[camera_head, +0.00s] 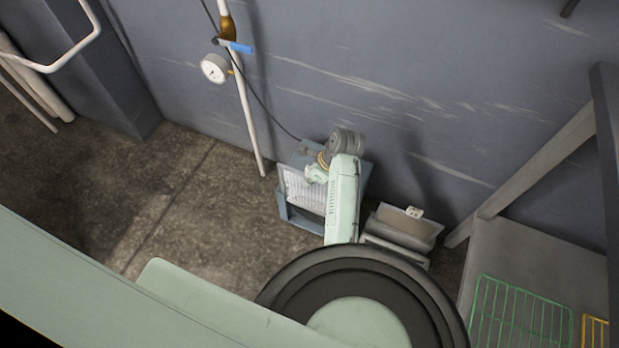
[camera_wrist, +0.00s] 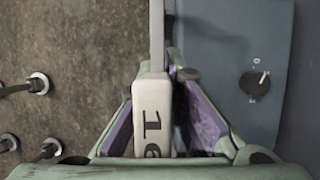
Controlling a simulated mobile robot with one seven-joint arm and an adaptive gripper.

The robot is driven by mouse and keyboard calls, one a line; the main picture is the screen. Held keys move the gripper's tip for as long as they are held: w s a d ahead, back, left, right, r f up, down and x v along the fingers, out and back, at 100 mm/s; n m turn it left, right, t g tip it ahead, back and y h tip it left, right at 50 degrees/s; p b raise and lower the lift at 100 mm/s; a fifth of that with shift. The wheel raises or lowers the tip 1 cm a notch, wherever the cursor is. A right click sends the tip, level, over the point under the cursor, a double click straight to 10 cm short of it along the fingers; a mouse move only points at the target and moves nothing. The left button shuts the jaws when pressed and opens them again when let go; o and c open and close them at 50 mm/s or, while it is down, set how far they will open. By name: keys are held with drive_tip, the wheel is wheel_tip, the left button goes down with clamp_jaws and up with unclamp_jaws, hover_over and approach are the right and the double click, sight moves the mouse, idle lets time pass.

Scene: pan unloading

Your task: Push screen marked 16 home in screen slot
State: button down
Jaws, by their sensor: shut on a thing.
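In the wrist view a pale block-shaped handle (camera_wrist: 152,115) marked 16 sits between the purple-padded fingers of my gripper (camera_wrist: 160,82). My gripper is shut on this handle of the screen. A narrow grey edge (camera_wrist: 157,35) runs on from the handle toward the top of the picture, beside a blue-grey wall. In the head view my pale green arm reaches to a blue-grey machine (camera_head: 290,215) by the wall, with my gripper (camera_head: 316,174) at its upper part. A light ribbed panel (camera_head: 303,192) shows in the machine. How deep the screen sits in the slot cannot be told.
A dial knob (camera_wrist: 256,84) is on the blue-grey panel at right in the wrist view. A grey box (camera_head: 400,228) with a marked tag (camera_head: 414,212) stands right of my arm. A gauge (camera_head: 215,68) and pipe are on the wall.

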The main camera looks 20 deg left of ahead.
sight(309, 197)
drive_tip(key=shift+f+b, duration=1.7)
drive_tip(key=shift+f, duration=3.95)
idle(2.3)
